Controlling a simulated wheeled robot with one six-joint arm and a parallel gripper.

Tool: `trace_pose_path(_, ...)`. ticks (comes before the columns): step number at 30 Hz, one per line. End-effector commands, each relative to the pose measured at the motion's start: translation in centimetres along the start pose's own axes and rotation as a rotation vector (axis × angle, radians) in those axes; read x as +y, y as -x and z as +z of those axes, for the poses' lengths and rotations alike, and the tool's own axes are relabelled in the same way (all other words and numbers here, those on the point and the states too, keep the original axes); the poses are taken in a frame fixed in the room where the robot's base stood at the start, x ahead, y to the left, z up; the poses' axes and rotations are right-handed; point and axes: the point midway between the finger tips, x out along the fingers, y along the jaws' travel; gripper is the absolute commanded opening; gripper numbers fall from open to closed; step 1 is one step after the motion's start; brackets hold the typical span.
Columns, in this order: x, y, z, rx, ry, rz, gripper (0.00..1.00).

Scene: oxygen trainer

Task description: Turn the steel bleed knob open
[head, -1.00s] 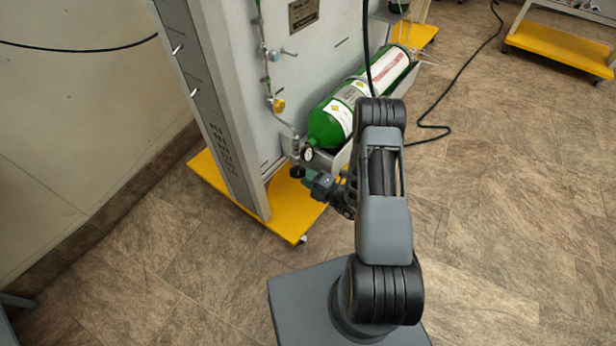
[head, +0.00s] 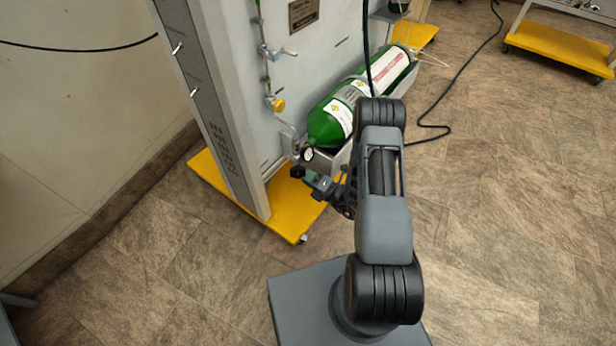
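A small steel fitting with a side handle (head: 288,53) sits high on the pipe on the grey panel; I cannot tell for sure that it is the bleed knob. A yellow knob (head: 279,105) is below it on the same line. A round gauge (head: 308,154) and a black knob (head: 297,172) are at the lower end, by the green cylinder's neck. My gripper (head: 312,182) is close to the black knob, just below and right of it. Its fingers are small and dark here, so contact and opening cannot be told.
The green cylinder (head: 328,127) lies in a grey cradle along the panel (head: 325,55). The panel stands on a yellow wheeled base (head: 290,212). A black cable (head: 436,128) trails over the floor at right. The floor in front is clear.

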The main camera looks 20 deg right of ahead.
Motion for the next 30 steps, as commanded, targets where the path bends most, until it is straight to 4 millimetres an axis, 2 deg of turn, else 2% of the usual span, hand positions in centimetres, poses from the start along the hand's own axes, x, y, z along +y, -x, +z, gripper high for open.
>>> trace_pose_path(2,0.0,0.0,0.0,-0.001,0.001,-0.001,0.05)
trace_pose_path(3,0.0,0.0,0.0,-0.001,0.001,-0.001,0.3)
trace_pose_path(11,0.0,0.0,0.0,0.0,-0.001,-0.001,0.54)
trace_pose_path(20,0.0,0.3,0.0,0.0,-0.001,-0.002,0.54)
trace_pose_path(25,0.1,2.5,0.1,-0.005,-0.004,-0.004,0.54)
trace_pose_path(30,0.1,6.1,0.2,-0.008,-0.006,-0.004,0.54)
